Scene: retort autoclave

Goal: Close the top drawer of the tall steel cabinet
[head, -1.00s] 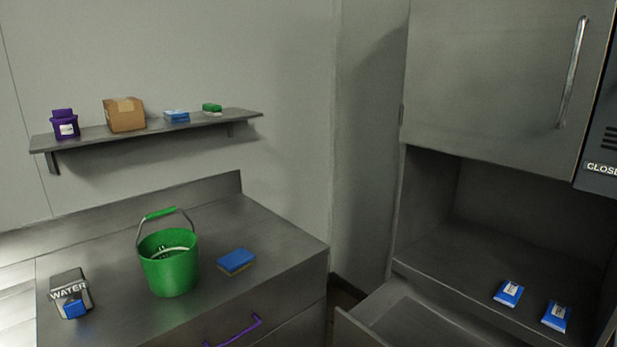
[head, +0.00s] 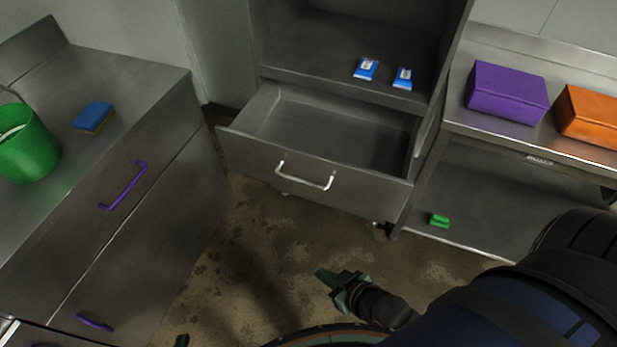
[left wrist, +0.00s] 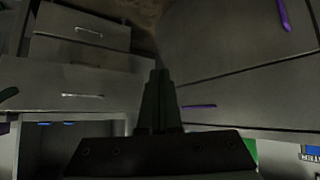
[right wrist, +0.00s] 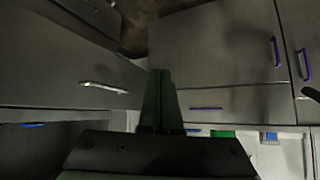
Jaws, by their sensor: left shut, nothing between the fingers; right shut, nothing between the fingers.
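The tall steel cabinet (head: 262,35) stands at the back centre in the head view. Its top drawer (head: 245,150) is pulled far out and looks empty; its pale bar handle (head: 305,178) is on the front. The handle also shows in the left wrist view (left wrist: 82,95) and the right wrist view (right wrist: 104,87). My right gripper (head: 325,275) is shut and empty, in front of and below the drawer, apart from it. My left gripper (head: 181,341) barely shows at the bottom edge; the left wrist view shows its fingers (left wrist: 159,78) shut and empty.
Two blue packets (head: 366,68) lie in the open compartment above the drawer. A counter (head: 130,75) with purple handles, a green bucket (head: 28,150) and a sponge (head: 93,116) is left. A steel table (head: 462,124) with purple and orange boxes is right. Floor between is clear.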

